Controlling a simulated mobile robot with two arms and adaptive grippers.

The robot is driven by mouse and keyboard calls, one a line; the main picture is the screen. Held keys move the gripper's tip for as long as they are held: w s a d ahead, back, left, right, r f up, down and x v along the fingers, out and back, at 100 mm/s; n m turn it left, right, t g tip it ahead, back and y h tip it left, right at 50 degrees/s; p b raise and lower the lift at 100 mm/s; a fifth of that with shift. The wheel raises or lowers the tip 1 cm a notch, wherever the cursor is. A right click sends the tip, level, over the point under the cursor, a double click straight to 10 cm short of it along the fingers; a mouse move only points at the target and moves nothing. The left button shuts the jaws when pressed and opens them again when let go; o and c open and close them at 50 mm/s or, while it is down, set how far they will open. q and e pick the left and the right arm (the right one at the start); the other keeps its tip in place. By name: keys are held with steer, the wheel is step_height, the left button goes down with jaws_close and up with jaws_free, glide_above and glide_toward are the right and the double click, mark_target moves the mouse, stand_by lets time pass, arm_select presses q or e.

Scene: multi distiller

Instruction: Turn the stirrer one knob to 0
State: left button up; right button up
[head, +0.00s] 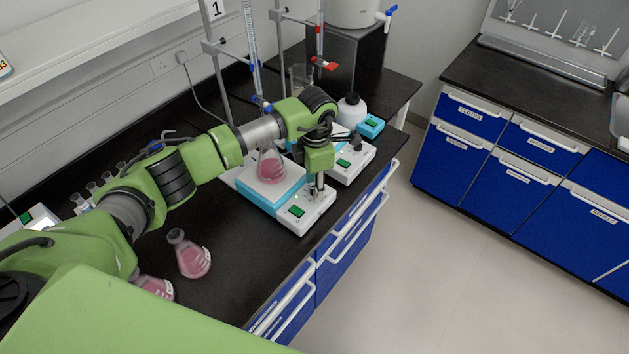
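The nearer stirrer (283,213) is a white and blue unit on the black bench, near the stand with the "1" sign (217,9). A conical flask of pink liquid (271,168) stands on its plate. Its front panel has a green display (296,211). My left gripper (317,192) points down over the right part of this panel, at or just above its surface. The gripper covers the place where a knob may be, so the knob cannot be made out. Whether its fingers are closed on it is too small to tell. My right gripper is not in view.
A second stirrer (352,161) stands just behind, close to my gripper. A pink flask (192,256) stands on the bench at front left. The bench's front edge is near the stirrer. The floor (440,260) is clear.

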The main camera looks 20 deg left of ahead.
arm_select(q)
steer(key=shift+f, duration=0.3)
jaws_close()
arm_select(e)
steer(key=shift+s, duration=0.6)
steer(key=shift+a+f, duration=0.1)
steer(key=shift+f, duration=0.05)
